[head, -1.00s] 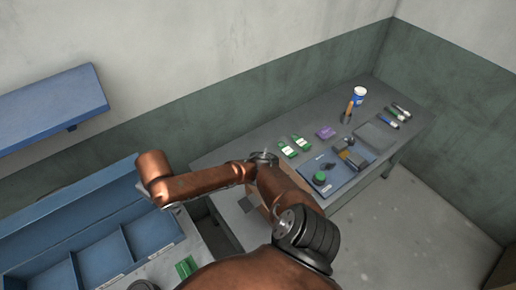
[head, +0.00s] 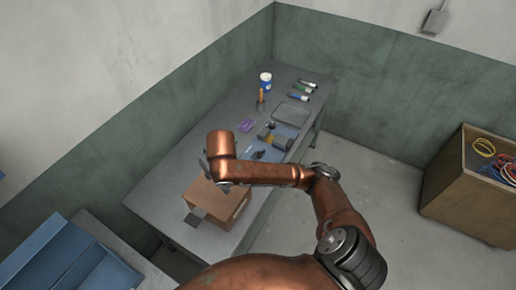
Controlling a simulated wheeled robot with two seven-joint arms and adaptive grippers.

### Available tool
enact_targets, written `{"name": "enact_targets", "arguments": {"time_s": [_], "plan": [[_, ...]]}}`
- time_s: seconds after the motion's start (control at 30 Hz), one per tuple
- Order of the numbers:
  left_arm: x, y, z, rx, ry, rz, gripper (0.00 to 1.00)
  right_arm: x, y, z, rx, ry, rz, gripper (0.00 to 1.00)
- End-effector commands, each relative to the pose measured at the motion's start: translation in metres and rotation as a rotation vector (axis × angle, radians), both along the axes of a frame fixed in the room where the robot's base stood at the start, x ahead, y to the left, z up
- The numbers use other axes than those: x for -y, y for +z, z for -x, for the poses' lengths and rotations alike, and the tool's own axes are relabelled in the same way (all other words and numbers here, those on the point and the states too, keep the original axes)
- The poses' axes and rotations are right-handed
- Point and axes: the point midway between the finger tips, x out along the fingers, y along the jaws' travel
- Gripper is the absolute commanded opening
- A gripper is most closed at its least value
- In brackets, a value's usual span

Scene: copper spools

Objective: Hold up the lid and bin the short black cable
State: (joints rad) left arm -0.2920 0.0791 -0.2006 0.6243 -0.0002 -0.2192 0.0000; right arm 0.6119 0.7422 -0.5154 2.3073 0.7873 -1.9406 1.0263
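My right arm crosses the middle of the head view, its copper end (head: 220,145) above a brown cardboard box (head: 222,206) on the grey table. The fingers cannot be made out there, so I cannot tell whether that gripper is open or shut. My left gripper is not in view. I cannot pick out the short black cable or a lid for certain. A small dark item (head: 259,155) lies on the blue mat (head: 268,147) beyond my forearm.
A brown open-topped crate (head: 455,195) with coloured cables stands at right. The table (head: 215,120) holds a purple item (head: 247,125), a blue-and-white cup (head: 265,79), a grey tray (head: 291,114) and several markers. Blue compartments (head: 60,255) are at lower left. Floor between table and crate is clear.

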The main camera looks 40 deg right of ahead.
Motion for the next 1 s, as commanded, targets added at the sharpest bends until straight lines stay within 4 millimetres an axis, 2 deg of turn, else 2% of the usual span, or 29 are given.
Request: {"name": "enact_targets", "arguments": {"time_s": [0.03,0.07,0.17,0.3,0.4,0.5,0.63,0.8,1.0], "plan": [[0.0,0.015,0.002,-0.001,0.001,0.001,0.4,0.005,0.004,-0.012,-0.003,0.016,-0.001,0.0],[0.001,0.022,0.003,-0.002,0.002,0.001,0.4,0.008,0.003,-0.021,-0.004,0.032,-0.002,0.0],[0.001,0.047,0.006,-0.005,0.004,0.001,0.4,0.028,-0.007,-0.054,-0.007,0.098,-0.003,0.0],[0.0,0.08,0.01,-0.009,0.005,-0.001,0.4,0.071,-0.035,-0.094,-0.006,0.192,-0.005,0.0],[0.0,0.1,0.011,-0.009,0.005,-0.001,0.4,0.105,-0.059,-0.109,-0.005,0.248,-0.005,0.0],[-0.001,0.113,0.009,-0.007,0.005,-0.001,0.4,0.134,-0.082,-0.116,-0.003,0.292,-0.005,0.0],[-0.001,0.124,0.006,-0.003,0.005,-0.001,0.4,0.161,-0.104,-0.118,0.0,0.329,-0.003,0.0],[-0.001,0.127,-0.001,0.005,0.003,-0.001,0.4,0.173,-0.116,-0.118,0.003,0.352,-0.002,0.0],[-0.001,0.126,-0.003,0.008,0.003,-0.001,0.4,0.173,-0.118,-0.118,0.003,0.354,-0.001,0.0]]}}
